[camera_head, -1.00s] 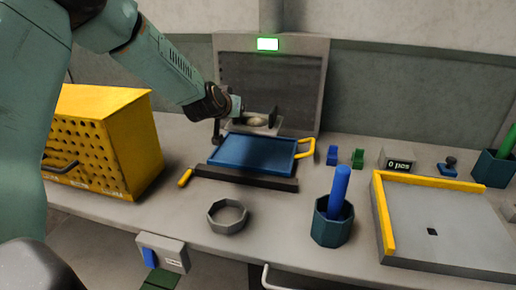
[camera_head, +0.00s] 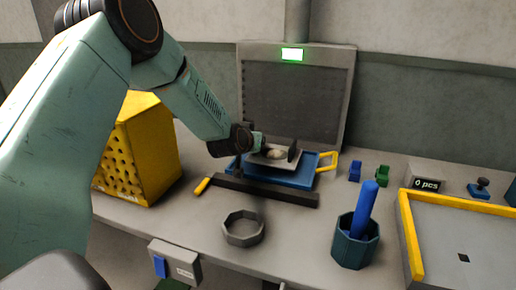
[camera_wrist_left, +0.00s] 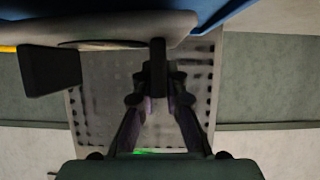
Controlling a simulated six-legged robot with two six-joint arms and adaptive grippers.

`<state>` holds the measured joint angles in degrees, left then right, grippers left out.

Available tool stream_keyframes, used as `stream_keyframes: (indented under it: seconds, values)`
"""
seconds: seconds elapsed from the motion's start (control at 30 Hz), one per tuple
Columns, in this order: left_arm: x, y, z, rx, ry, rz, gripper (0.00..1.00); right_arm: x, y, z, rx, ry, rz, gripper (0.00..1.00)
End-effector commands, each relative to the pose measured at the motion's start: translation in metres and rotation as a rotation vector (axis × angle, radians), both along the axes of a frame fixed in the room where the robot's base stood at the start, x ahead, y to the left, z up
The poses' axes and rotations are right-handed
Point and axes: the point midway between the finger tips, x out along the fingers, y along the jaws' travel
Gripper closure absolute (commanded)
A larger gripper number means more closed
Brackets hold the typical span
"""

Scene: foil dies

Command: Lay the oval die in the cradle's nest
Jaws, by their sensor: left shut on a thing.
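My left gripper (camera_head: 262,146) is shut on the die, a pale plate (camera_head: 261,161) with a beige oval on top and dark upright pieces. The plate is roughly level over the blue tray (camera_head: 302,179) with a yellow handle; I cannot tell whether they touch. This tray may be the cradle; its nest is not distinguishable. In the left wrist view my fingers (camera_wrist_left: 158,101) close around a dark post below the pale plate (camera_wrist_left: 105,27), with the tray's blue edge (camera_wrist_left: 240,12) behind. My right gripper is not in view.
A dark bar (camera_head: 265,192) lies along the tray's front. A grey upright panel (camera_head: 295,95) stands behind. A yellow perforated box (camera_head: 150,150) is left, a grey ring (camera_head: 243,238) in front, and a dark cup (camera_head: 356,248) with a blue rod (camera_head: 366,205) right. A yellow-edged tray (camera_head: 407,235) is far right.

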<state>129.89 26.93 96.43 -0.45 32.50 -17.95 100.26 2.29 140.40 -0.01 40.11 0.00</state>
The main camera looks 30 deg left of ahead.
Motion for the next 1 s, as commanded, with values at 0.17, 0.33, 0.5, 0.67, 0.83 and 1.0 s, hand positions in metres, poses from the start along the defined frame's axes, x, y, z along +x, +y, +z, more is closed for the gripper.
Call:
stream_keyframes:
  seconds: [0.17,0.33,0.5,0.67,0.83,1.0]
  values:
    - [0.002,0.000,-0.020,0.002,-0.004,0.000,1.00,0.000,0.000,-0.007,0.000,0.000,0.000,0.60]
    - [0.003,0.001,-0.019,0.001,-0.004,0.000,1.00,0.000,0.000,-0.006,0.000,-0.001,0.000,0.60]
    - [0.002,0.000,-0.021,0.000,0.000,0.000,0.75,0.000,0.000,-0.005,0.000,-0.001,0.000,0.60]
    - [0.002,0.000,-0.020,0.000,0.000,0.000,0.66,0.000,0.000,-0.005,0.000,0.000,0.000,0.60]
    - [0.002,0.000,-0.020,0.000,0.000,0.000,0.66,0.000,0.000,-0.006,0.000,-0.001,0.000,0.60]
    - [-0.003,0.000,-0.016,-0.001,0.000,0.000,0.66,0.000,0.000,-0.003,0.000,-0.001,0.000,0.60]
